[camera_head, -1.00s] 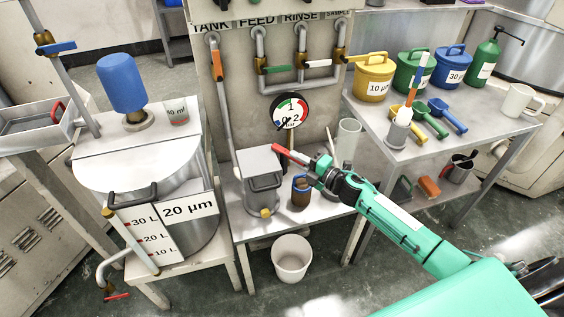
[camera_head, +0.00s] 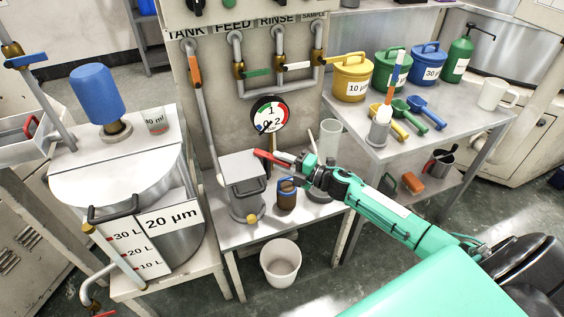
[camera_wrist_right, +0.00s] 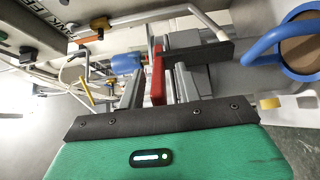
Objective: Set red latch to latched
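The red latch (camera_head: 272,157) is a slim red bar at the upper right of the grey box (camera_head: 238,165) on the small middle table. It slants down to the right toward my right gripper (camera_head: 300,165), whose fingertips are at its right end. In the right wrist view the red latch (camera_wrist_right: 158,75) is an upright red bar between the fingers of my right gripper (camera_wrist_right: 158,85). The fingers stand apart, with the bar nearer the right finger and a gap on its left. Contact with the right finger is unclear. The latch's pivot is hidden. My left gripper is not in view.
A brown jar with a blue handle (camera_head: 287,194) stands close below my right gripper; its blue handle is large in the wrist view (camera_wrist_right: 285,40). A pressure gauge (camera_head: 268,114) is on the panel behind. A white bucket (camera_head: 281,262) is on the floor.

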